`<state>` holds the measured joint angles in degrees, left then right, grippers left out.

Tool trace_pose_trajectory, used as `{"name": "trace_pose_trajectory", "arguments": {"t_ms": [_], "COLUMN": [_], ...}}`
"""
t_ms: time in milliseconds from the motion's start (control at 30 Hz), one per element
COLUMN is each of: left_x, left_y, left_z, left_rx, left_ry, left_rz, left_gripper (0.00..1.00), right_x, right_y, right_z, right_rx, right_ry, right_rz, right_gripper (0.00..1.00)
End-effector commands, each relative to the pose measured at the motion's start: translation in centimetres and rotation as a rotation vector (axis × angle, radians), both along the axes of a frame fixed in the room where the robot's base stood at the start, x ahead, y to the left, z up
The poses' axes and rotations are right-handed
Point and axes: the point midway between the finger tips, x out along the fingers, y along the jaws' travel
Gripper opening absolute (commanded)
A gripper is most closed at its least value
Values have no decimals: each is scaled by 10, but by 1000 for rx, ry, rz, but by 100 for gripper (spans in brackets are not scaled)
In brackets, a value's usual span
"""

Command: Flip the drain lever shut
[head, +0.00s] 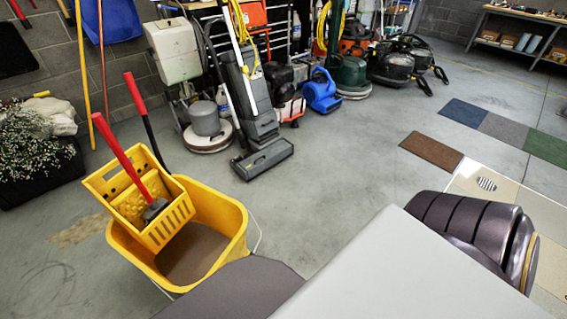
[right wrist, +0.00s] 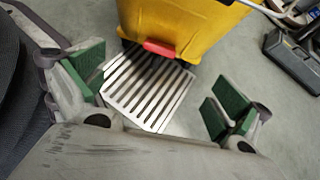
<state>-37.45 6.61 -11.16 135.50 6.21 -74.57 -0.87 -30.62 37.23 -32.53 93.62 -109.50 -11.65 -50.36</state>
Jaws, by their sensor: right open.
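The yellow mop bucket (head: 238,213) stands on the floor at the lower left of the head view, with dark liquid inside. Its wringer (head: 170,222) has a red-gripped handle (head: 122,155). In the right wrist view the bucket (right wrist: 180,22) is at the top, and a small red lever (right wrist: 160,48) sticks out low on its wall. I cannot tell the lever's exact angle. My right gripper (right wrist: 156,90) is open and empty, its green pads apart on either side below the lever, not touching it. The lever is hidden in the head view. My left gripper is not in view.
A slotted metal floor grate (right wrist: 150,88) lies below the lever. An upright vacuum (head: 262,125), a blue blower (head: 322,92) and other floor machines stand behind the bucket. A potted plant (head: 35,150) is at the left. Open concrete floor (head: 345,160) lies right of the bucket.

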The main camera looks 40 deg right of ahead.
Motion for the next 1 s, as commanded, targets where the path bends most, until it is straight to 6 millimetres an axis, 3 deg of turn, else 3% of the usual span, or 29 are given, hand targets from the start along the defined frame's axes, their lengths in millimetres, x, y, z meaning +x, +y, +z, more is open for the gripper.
{"name": "trace_pose_trajectory", "arguments": {"t_ms": [400, 1000], "left_x": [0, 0], "left_y": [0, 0], "left_z": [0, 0], "left_rx": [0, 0], "left_ry": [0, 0], "left_rz": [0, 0], "left_gripper": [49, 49], "right_x": [-21, -22], "right_y": [-11, -11], "right_z": [16, 17], "right_rx": [-1, 0], "right_ry": [1, 0], "right_rz": [1, -1], "right_gripper": [100, 100]}}
